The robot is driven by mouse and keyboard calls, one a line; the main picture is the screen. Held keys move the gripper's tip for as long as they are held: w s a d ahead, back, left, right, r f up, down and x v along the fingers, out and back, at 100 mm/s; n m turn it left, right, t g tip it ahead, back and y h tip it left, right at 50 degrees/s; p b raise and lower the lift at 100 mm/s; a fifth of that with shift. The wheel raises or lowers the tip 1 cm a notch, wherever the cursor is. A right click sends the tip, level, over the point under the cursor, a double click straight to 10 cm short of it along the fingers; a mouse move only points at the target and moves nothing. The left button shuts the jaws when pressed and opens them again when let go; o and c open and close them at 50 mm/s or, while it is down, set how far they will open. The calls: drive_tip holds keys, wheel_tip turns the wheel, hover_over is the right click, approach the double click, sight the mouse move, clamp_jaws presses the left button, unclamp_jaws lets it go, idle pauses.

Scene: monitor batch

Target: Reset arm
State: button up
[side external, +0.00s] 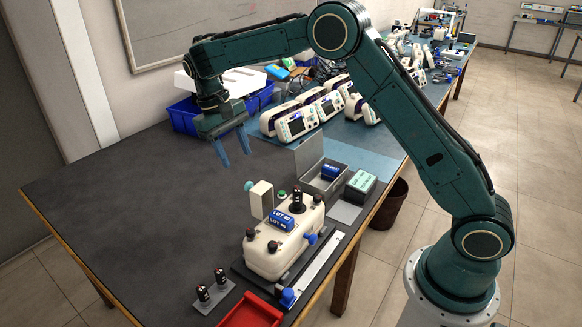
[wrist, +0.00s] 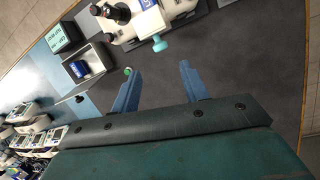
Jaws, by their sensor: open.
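My gripper (side external: 234,149) is open and empty, raised above the dark table top (side external: 130,185) at its back part. In the wrist view its two blue fingers (wrist: 160,88) are spread apart with bare table between them. A white device (side external: 283,238) with black knobs stands near the table's right edge, to the right of and nearer than my gripper. A blue block marked LOT (side external: 283,220) lies on top of it. Nothing touches my fingers.
An open grey box (side external: 322,187) with a blue block inside and a green box (side external: 361,186) stand along the right edge. Several white monitors (side external: 297,124) and a blue bin (side external: 185,118) are behind. A red tray (side external: 250,312) is at front. The left of the table is clear.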

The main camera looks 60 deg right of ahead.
drive_tip(key=s+d+r+n+t, duration=0.1)
drive_tip(key=s+d+r+t, duration=0.25)
drive_tip(key=s+r, duration=1.15)
drive_tip(key=s+f+t, duration=0.2)
drive_tip(key=s, duration=0.7)
drive_tip(key=s+a+f+n+t+y, duration=0.1)
drive_tip(key=s+f+t, duration=0.1)
drive_tip(key=s, duration=0.7)
drive_tip(key=shift+a+t, duration=0.2)
drive_tip(key=shift+t, duration=0.25)
